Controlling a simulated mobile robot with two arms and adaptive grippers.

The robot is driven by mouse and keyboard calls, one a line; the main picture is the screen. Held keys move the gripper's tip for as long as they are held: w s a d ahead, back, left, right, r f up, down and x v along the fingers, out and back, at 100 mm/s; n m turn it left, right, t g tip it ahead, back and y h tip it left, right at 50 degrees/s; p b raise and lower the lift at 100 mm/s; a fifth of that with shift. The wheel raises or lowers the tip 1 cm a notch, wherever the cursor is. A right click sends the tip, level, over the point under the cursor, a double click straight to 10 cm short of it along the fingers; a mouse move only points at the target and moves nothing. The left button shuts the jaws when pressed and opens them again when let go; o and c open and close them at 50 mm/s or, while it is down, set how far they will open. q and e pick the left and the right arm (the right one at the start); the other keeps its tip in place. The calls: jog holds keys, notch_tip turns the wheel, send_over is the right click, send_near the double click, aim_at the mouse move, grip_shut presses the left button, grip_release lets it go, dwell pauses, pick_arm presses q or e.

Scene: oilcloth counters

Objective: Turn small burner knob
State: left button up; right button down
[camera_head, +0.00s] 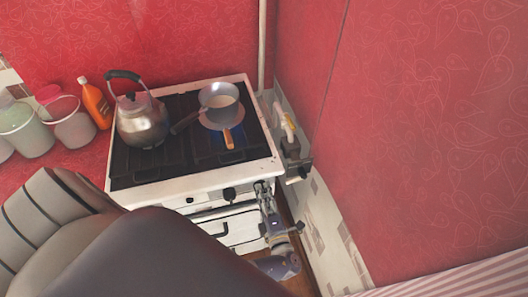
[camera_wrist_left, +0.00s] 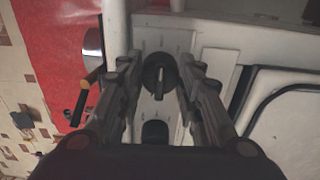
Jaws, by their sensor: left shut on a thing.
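The white stove (camera_head: 152,193) has black knobs on its front panel. My left gripper (camera_head: 264,187) is at the right end of that panel. In the left wrist view, the fingers of my left gripper (camera_wrist_left: 161,66) are on either side of a black round knob (camera_wrist_left: 159,74) with a raised grip bar, and are shut on it. Another dark knob (camera_wrist_left: 154,132) shows below it in that view. In the head view the held knob is hidden by the gripper, while a free knob (camera_head: 229,194) shows to its left. My right gripper is not in view.
A kettle (camera_head: 142,122) and a pan (camera_head: 219,104) stand on the stovetop, with a blue flame by the pan. An orange bottle (camera_head: 95,102) and buckets (camera_head: 70,124) stand at left. The red wall (camera_head: 395,120) and a pipe valve (camera_head: 292,167) are close on the right.

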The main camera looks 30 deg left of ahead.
pick_arm(q)
jog(key=o, duration=1.1)
jog(key=shift+c, duration=0.2)
jog(key=shift+d, duration=0.1)
jog(key=v, duration=0.7)
jog(key=shift+s+d, duration=0.1)
jog(key=shift+s, duration=0.05)
